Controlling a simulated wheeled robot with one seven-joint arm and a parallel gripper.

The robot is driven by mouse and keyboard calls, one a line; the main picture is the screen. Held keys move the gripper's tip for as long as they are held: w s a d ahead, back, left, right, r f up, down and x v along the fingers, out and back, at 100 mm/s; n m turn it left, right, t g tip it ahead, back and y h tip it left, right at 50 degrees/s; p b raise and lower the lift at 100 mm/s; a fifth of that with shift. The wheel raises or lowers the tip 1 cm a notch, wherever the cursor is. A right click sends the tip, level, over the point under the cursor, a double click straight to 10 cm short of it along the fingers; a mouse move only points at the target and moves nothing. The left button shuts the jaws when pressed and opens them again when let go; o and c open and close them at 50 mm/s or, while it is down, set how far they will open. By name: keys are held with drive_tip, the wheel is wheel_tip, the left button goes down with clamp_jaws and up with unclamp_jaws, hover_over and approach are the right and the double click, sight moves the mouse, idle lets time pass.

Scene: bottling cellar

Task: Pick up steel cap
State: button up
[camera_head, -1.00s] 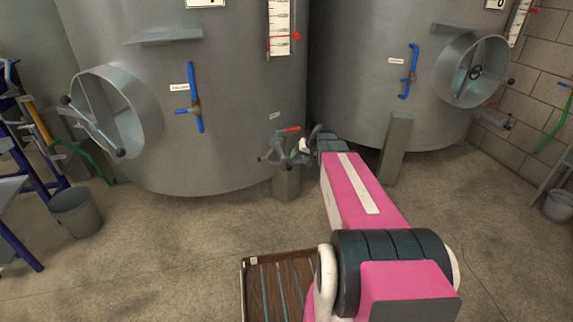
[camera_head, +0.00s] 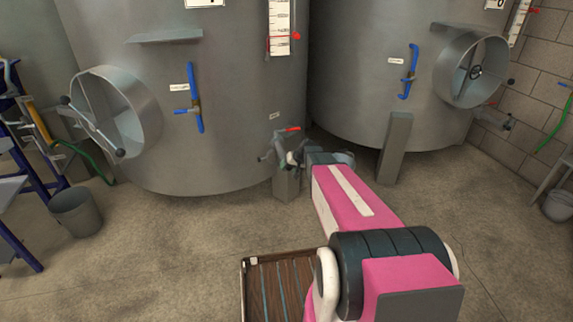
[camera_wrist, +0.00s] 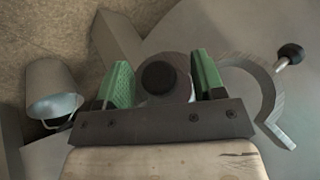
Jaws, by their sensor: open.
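My gripper (camera_wrist: 164,82) is open in the wrist view, with one green-padded finger on each side. Between the fingers is a round grey metal piece (camera_wrist: 183,69) with a dark round centre. It looks like the steel cap, but I cannot tell for sure, nor whether the fingers touch it. In the head view my gripper (camera_head: 279,153) is small beside the low valve with a red lever (camera_head: 287,129) at the front of the left tank. My arm's end partly covers that spot, and I cannot make out the cap there.
Two large steel tanks, left (camera_head: 235,95) and right (camera_head: 355,75), stand behind. The left tank's round hatch (camera_head: 140,110) sticks out. A grey bucket (camera_head: 76,212) stands on the floor at left. A grey tank leg (camera_head: 396,148) stands right of my arm.

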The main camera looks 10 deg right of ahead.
drive_tip(key=c, duration=1)
drive_tip(key=shift+c, duration=0.3)
drive_tip(key=shift+r, duration=0.1)
